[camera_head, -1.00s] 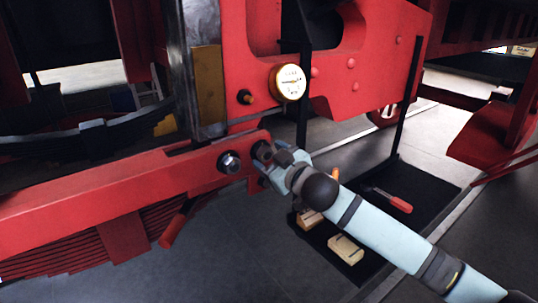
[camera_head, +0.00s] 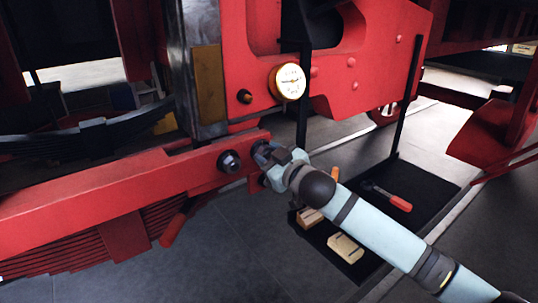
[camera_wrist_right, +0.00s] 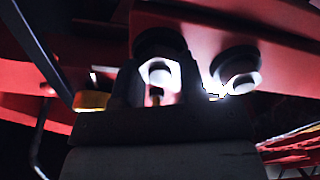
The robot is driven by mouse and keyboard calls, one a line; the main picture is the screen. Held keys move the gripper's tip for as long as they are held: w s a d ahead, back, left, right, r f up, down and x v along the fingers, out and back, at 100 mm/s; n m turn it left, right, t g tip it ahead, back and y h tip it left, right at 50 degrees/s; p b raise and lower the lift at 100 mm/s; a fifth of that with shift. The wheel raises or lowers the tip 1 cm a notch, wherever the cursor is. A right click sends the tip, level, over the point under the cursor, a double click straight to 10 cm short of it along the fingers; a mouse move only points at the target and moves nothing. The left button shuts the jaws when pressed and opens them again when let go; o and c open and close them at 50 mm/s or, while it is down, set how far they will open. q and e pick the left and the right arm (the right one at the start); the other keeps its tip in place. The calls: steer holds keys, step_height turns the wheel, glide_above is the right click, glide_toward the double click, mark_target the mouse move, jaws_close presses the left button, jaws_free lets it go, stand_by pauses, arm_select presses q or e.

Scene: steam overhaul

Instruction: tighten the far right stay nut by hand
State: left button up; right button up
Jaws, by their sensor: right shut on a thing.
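The red stay beam (camera_head: 110,195) runs along the left side of the head view. One stay nut (camera_head: 229,162) on a dark washer shows bare on its face. My right gripper (camera_head: 263,153) is at the right end of the beam, shut on the far right stay nut. The gripper hides that nut in the head view. In the right wrist view the far right stay nut (camera_wrist_right: 158,74) is bright between the two fingers, and the neighbouring nut (camera_wrist_right: 238,72) stands to the right, apart from them. My left gripper is not in view.
A round gauge (camera_head: 288,82) sits on the red frame above the gripper. A dark mat (camera_head: 435,182) on the floor holds a red-handled tool (camera_head: 398,202) and wooden blocks (camera_head: 345,248). A red handle (camera_head: 174,228) hangs below the beam.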

steer(key=m+p, duration=0.2)
steer(key=m, duration=0.1)
steer(key=shift+r+m+p, duration=0.1)
steer(key=shift+m+p, duration=0.2)
steer(key=shift+m, duration=0.1)
steer(key=m+p, duration=0.3)
steer(key=m, duration=0.1)
steer(key=shift+m, duration=0.3)
steer(key=m+p, duration=0.3)
steer(key=m, duration=0.1)
steer(key=m+p, duration=0.1)
steer(key=m, duration=0.1)
steer(key=shift+m, duration=0.4)
steer(key=shift+m+p, duration=0.4)
steer(key=shift+f, duration=0.2)
steer(key=o, duration=0.7)
steer(key=shift+o, duration=1.2)
